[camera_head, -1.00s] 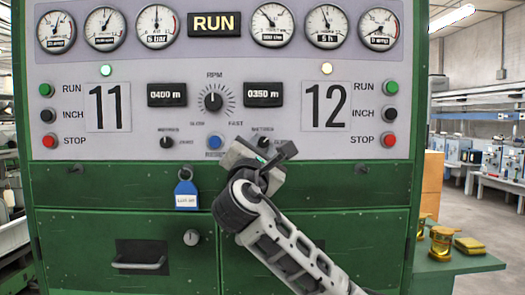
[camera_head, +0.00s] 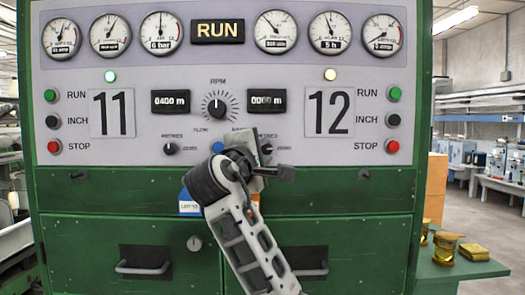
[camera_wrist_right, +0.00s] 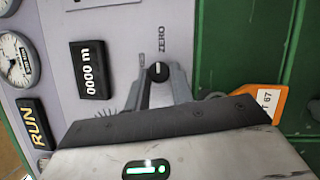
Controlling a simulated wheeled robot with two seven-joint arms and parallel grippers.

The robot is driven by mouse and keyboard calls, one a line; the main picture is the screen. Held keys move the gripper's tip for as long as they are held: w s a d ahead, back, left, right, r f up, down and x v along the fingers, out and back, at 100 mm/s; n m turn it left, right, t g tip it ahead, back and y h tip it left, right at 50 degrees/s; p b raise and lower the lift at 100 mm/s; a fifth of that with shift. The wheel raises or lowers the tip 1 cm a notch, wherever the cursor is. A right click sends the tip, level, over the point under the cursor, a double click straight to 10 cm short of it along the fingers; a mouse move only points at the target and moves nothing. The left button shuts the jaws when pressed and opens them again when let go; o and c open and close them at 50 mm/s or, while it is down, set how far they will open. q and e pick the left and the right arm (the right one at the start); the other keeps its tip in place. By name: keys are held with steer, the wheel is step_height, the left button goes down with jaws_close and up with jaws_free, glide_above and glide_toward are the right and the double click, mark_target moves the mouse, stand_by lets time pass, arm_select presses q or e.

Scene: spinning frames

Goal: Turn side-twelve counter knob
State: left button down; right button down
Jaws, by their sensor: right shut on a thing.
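The side-twelve counter knob (camera_wrist_right: 157,72) is a small black knob with a light mark, right of the RPM dial on the grey panel. In the wrist view its mark points toward the word ZERO. My right gripper (camera_wrist_right: 160,80) is shut on it, with a finger on each side. In the head view my right gripper (camera_head: 262,150) covers the knob. The side-twelve counter display (camera_head: 266,101) reads 0000 m; it also shows in the wrist view (camera_wrist_right: 90,70). The big 12 plate (camera_head: 329,112) is to its right. My left gripper is not in view.
The side-eleven knob (camera_head: 169,148) and its display (camera_head: 170,102), reading 0400 m, sit left of the RPM dial (camera_head: 216,104). A blue button (camera_head: 217,147) is close beside my arm. An orange tag (camera_wrist_right: 267,101) and a blue tag (camera_head: 188,202) hang below.

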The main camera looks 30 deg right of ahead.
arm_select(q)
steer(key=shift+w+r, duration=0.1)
arm_select(e)
steer(key=shift+m, duration=0.3)
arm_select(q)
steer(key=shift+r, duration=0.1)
arm_select(e)
steer(key=c, duration=1.2)
jaws_free()
arm_select(q)
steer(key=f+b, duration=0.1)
steer(key=b, duration=0.3)
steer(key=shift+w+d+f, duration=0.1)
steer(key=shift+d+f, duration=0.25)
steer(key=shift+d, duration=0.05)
arm_select(e)
steer(key=v, duration=1.6)
